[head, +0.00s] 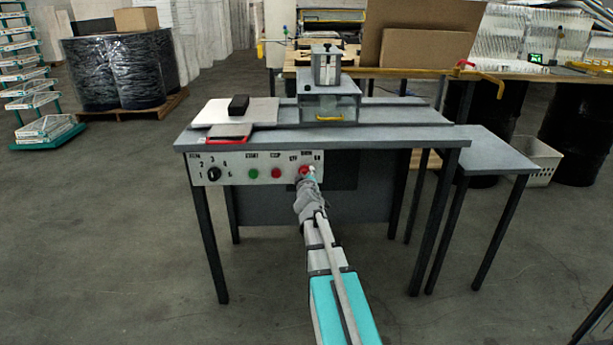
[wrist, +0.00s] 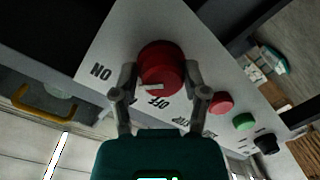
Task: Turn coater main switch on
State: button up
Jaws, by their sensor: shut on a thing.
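The coater's main switch is a round red knob (wrist: 161,66) at the right end of the white control panel (head: 234,171). In the wrist view its two grey fingers stand on either side of the knob, and my gripper (wrist: 161,77) is shut on it. A white mark shows on the knob's lower edge, close to the OFF label (wrist: 159,102). The ON label (wrist: 101,72) is off to the left in that view. In the head view my gripper (head: 310,174) reaches the panel and partly covers the red knob (head: 303,170).
The panel also carries a red button (head: 276,173), a green button (head: 253,173) and a black dial (head: 213,174). The coater table (head: 400,137) stands above, with a smaller side table (head: 497,157) at right. The floor in front is clear.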

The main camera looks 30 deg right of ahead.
jog(key=shift+w, duration=0.2)
jog(key=o, duration=1.1)
jog(key=shift+w+f, duration=0.1)
jog(key=shift+c, duration=0.2)
jog(key=shift+n, duration=0.3)
